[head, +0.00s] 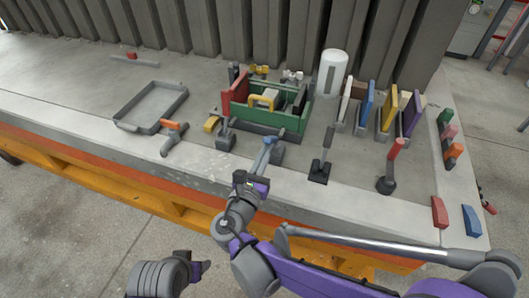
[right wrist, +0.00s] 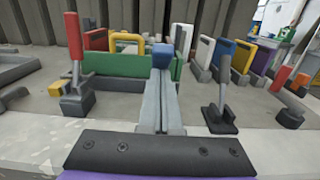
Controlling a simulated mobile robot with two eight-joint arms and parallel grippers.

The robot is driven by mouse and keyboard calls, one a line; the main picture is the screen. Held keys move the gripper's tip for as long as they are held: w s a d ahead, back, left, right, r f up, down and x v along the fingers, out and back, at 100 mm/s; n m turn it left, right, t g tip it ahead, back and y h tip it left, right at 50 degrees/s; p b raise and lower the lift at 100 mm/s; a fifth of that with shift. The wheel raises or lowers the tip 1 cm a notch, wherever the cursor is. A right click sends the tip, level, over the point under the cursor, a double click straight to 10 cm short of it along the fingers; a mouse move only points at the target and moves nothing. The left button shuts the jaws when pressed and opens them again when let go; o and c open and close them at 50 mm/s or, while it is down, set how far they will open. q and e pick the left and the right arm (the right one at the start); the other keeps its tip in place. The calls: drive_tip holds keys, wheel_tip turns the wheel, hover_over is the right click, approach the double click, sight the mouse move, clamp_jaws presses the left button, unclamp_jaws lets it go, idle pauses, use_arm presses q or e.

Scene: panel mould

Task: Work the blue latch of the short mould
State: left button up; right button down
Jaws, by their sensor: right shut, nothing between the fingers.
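The green-walled mould (head: 285,119) stands near the middle of the table, with a red piece at its left end. The blue latch (head: 272,141) is in front of its right part. In the right wrist view its blue end (right wrist: 162,55) shows just beyond my fingers. My right gripper (head: 263,158) reaches up from the front edge and is shut with nothing between its fingers. In the right wrist view the fingers (right wrist: 160,100) lie side by side and point at the blue end. I cannot tell whether they touch it. They hide the lower latch.
A red-handled lever (right wrist: 73,50) stands left of my fingers and a dark upright latch (right wrist: 221,105) to the right. Several coloured panels (head: 388,112) stand at the right. A grey tray (head: 152,106) lies at the left. The front strip of table is mostly clear.

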sight(267, 140)
drive_tip(key=w+r+g+p, duration=0.1)
drive_tip(key=p, duration=0.1)
drive_tip(key=w+d+r+g+y+p, duration=0.1)
drive_tip(key=r+g+p, duration=0.1)
drive_tip(key=p, duration=0.1)
drive_tip(key=shift+w+r, duration=0.25)
drive_tip(key=shift+w, duration=0.05)
drive_tip(key=w+g+p, duration=0.1)
drive_tip(key=w+r+g+p, duration=0.1)
drive_tip(key=w+d+g+y+p, duration=0.1)
drive_tip(key=w+g, duration=0.1)
drive_tip(key=shift+d+r, duration=0.1)
drive_tip(key=shift+r, duration=0.1)
drive_tip(key=shift+w+d+g+y+p, duration=0.25)
drive_tip(key=shift+w+g+y+p, duration=0.15)
drive_tip(key=shift+w+g, duration=0.45)
drive_tip(key=shift+w+d, duration=0.15)
drive_tip(key=shift+w, duration=0.4)
